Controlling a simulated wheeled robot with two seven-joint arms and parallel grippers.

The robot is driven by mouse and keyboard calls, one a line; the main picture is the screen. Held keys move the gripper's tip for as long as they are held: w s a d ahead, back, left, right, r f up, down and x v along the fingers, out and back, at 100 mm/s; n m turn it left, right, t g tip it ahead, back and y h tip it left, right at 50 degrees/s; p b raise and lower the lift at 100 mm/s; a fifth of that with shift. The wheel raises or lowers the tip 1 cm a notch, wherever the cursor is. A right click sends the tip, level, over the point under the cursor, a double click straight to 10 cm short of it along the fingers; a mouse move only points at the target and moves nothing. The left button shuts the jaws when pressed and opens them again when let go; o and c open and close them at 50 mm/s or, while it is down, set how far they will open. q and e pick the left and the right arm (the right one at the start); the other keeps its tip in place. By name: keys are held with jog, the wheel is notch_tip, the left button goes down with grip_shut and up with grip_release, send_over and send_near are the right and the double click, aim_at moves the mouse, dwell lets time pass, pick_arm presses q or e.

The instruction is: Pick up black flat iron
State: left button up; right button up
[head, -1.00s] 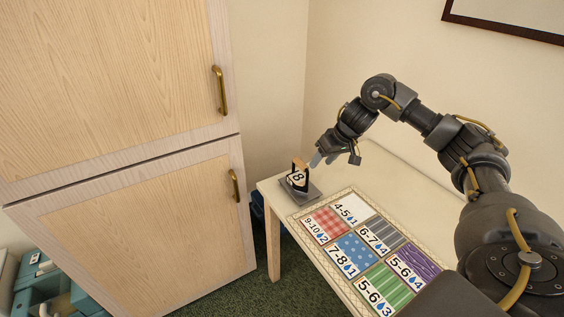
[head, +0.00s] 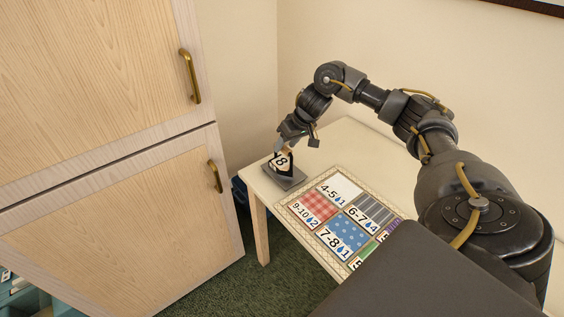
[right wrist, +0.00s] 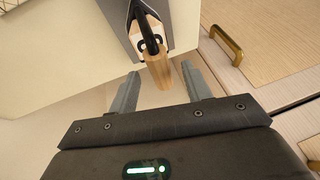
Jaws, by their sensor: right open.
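The black flat iron (head: 284,164) has a wooden handle and a white label with an 8. My left gripper is not in view.
The cream table (head: 345,143) carries a mat (head: 295,209) with patterned, numbered squares beside the plate. A wooden cabinet (head: 110,220) with brass handles stands close on the left. The table's back part is bare, with walls behind.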

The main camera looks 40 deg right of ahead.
aim_at(284, 159)
jog(key=shift+x, duration=2.6)
jog(key=shift+w+r, duration=0.1)
jog(key=shift+w, duration=0.1)
jog(key=shift+c, duration=0.2)
jog(key=c, duration=1)
grip_shut()
jog(key=shift+r, duration=0.1)
